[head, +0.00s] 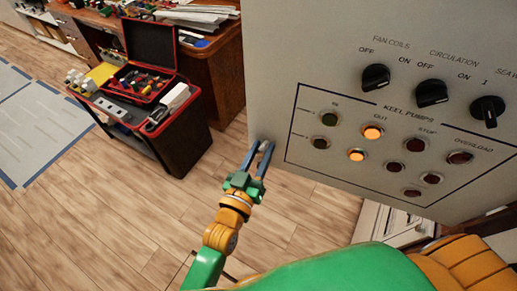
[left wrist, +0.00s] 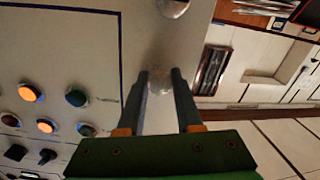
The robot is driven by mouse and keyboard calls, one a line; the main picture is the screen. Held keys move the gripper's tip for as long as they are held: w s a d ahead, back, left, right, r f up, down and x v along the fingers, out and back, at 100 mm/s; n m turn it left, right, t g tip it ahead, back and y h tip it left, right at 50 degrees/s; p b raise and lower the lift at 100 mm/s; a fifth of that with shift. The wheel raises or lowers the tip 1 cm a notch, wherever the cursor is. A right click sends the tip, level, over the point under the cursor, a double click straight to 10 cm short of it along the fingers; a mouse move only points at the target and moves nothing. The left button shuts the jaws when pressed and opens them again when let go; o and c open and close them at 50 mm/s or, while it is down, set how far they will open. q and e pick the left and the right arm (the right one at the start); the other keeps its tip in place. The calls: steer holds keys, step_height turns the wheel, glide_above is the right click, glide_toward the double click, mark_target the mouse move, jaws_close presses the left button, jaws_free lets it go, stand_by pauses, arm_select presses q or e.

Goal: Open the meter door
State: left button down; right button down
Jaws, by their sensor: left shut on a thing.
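A grey panel (head: 300,68) with switches and lamps fills the right of the head view; it also shows in the left wrist view (left wrist: 60,65). No label naming a meter door is readable, so I cannot tell whether this panel is it. My left gripper (head: 263,147) is at the panel's lower left edge. In the left wrist view its fingers (left wrist: 161,78) are closed around a small pale round knob (left wrist: 160,84) near the panel edge. The fingers partly hide the knob. My right gripper is not in view.
The panel carries black rotary switches (head: 431,93) and lit orange lamps (head: 372,132). A second round knob (left wrist: 173,6) sits at the top of the left wrist view. A cart (head: 172,140) with an open red case (head: 150,60) stands left. Wooden floor (head: 110,210) lies clear between.

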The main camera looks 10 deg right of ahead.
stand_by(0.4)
arm_select(q)
steer(key=c, duration=0.6)
jaws_free()
steer(key=b+v, duration=0.1)
steer(key=v, duration=0.6)
steer(key=shift+s, duration=0.1)
steer(key=shift+f, duration=0.1)
